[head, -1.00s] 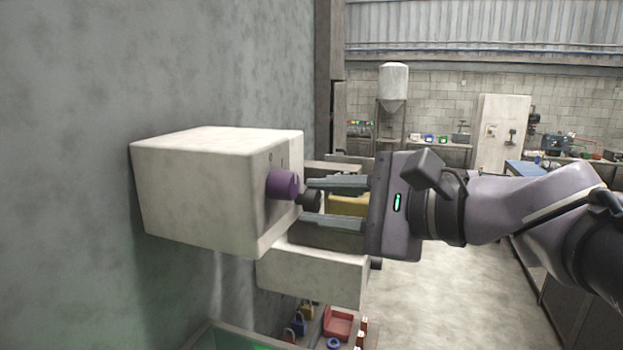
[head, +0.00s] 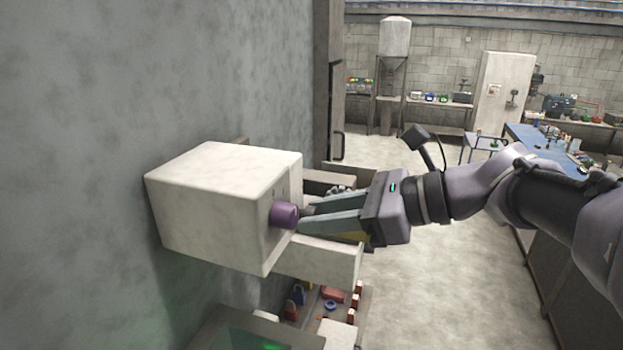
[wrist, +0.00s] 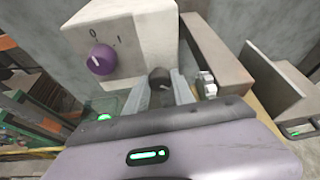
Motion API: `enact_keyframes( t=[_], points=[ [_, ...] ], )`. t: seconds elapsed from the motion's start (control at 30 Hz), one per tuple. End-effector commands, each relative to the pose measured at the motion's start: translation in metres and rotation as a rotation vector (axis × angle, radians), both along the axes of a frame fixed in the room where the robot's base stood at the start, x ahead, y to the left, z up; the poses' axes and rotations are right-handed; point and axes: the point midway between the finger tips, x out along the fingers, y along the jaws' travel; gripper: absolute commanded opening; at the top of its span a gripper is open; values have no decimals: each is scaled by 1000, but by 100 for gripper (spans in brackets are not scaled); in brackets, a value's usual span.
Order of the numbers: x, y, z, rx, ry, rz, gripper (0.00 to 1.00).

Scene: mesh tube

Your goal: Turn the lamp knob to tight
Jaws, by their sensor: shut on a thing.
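A pale box (head: 205,215) is fixed to the grey wall at centre left in the head view. A purple knob (head: 284,215) sticks out of its front face. My gripper (wrist: 161,84) is shut on the dark knob, one finger on each side. In the head view my gripper (head: 302,216) hides the dark knob. Which knob is the lamp knob is not labelled.
Below the box is a pale open-topped bin (head: 322,262). Lower still, padlocks (head: 297,297) and small red parts lie on a shelf. A small white part (wrist: 206,84) stands right of my fingers. The floor to the right is clear up to a blue-topped bench (head: 545,145).

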Motion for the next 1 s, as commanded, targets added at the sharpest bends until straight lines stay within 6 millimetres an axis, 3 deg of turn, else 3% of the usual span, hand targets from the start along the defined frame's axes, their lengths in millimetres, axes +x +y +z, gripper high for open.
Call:
enact_keyframes(
  t=[0.5, 1.0],
  points=[
    [2, -1, 0, 100, 276, 0, 0],
    [2, -1, -1, 117, 320, -1, 0]
  ],
)
